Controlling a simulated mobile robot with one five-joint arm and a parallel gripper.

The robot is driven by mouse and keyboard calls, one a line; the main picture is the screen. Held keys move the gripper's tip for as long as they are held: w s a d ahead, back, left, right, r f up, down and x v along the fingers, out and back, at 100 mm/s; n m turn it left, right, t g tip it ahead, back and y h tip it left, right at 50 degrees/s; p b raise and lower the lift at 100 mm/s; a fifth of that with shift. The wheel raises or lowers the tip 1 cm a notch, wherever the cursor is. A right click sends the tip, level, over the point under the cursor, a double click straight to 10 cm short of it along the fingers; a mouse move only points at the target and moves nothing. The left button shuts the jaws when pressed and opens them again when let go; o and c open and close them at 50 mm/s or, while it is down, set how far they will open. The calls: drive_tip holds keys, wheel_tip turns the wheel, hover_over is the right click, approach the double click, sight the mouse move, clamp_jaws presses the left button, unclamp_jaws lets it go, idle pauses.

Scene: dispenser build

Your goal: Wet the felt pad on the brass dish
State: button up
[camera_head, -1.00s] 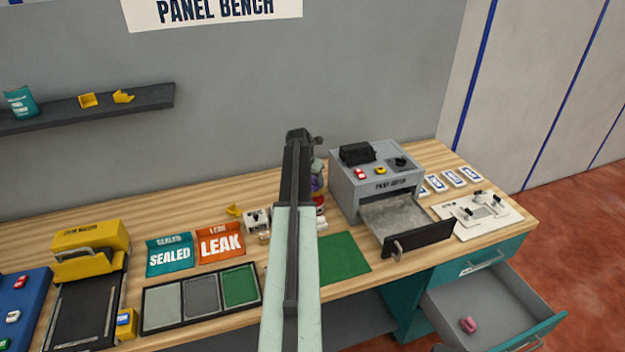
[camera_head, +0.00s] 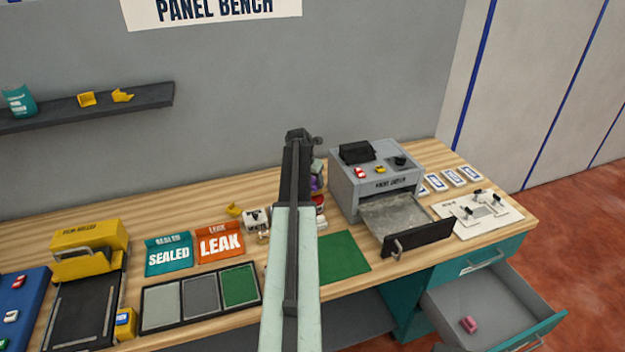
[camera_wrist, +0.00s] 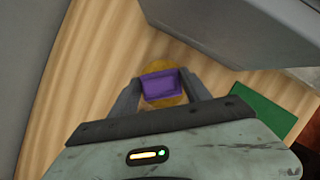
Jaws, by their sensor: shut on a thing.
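In the wrist view my gripper (camera_wrist: 160,80) has a finger on each side of a small purple block-like thing (camera_wrist: 160,88) and is shut on it. A round brass-yellow dish (camera_wrist: 153,67) shows beyond and around the purple thing; I cannot tell whether they touch. In the head view my arm hides most of the gripper, and only a bit of the purple thing (camera_head: 316,184) shows beside it. I cannot make out a separate felt pad or whether anything is wet.
A grey machine (camera_head: 375,185) with its tray out stands right of my arm. A green mat (camera_head: 340,257) lies in front. An open drawer (camera_head: 490,300) sticks out at lower right. SEALED (camera_head: 168,257) and LEAK (camera_head: 220,243) bins stand to the left.

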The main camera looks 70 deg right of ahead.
drive_tip(key=shift+f+b, duration=0.8)
drive_tip(key=shift+f, duration=0.05)
idle(0.5)
drive_tip(key=shift+r, duration=0.15)
idle(0.4)
wheel_tip(320, 180, up, 7)
drive_tip(key=p, duration=0.7)
idle(0.3)
